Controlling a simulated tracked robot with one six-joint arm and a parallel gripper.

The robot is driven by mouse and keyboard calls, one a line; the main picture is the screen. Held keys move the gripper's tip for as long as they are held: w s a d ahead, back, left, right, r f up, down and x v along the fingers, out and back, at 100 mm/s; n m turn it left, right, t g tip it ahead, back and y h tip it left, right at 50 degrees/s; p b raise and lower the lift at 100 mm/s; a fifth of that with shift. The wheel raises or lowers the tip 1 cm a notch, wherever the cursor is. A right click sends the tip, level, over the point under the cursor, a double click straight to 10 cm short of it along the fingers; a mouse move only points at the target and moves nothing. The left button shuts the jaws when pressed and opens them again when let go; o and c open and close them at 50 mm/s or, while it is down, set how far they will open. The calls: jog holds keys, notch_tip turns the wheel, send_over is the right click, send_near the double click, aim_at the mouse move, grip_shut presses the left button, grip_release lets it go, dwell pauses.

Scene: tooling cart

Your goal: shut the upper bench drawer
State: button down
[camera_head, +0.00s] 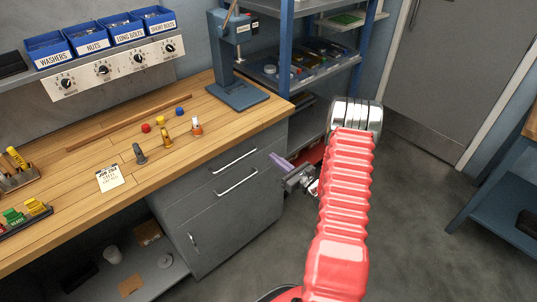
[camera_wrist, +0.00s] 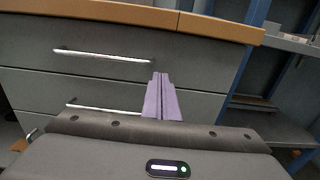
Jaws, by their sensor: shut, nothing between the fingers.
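The upper bench drawer (camera_head: 215,164) is a grey front with a pale bar handle, just under the wooden bench top. It also shows in the wrist view (camera_wrist: 190,55), where it looks flush or nearly flush with the drawer below; a small gap I cannot tell. My gripper (camera_head: 274,160) is to the right of the drawer fronts in the head view. Its lavender fingers show in the wrist view (camera_wrist: 161,78), shut together and empty, pointing at the drawers right of the handles. Whether the tips touch a front I cannot tell.
A lower drawer (camera_head: 260,184) with its own handle sits beneath. The wooden bench top (camera_head: 120,155) overhangs the fronts and carries small tools and coloured balls. A blue shelf rack (camera_head: 287,60) stands right of the bench. Grey floor (camera_head: 420,220) is clear at right.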

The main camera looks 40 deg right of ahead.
jog(key=s, duration=0.5)
jog(key=shift+d, duration=0.3)
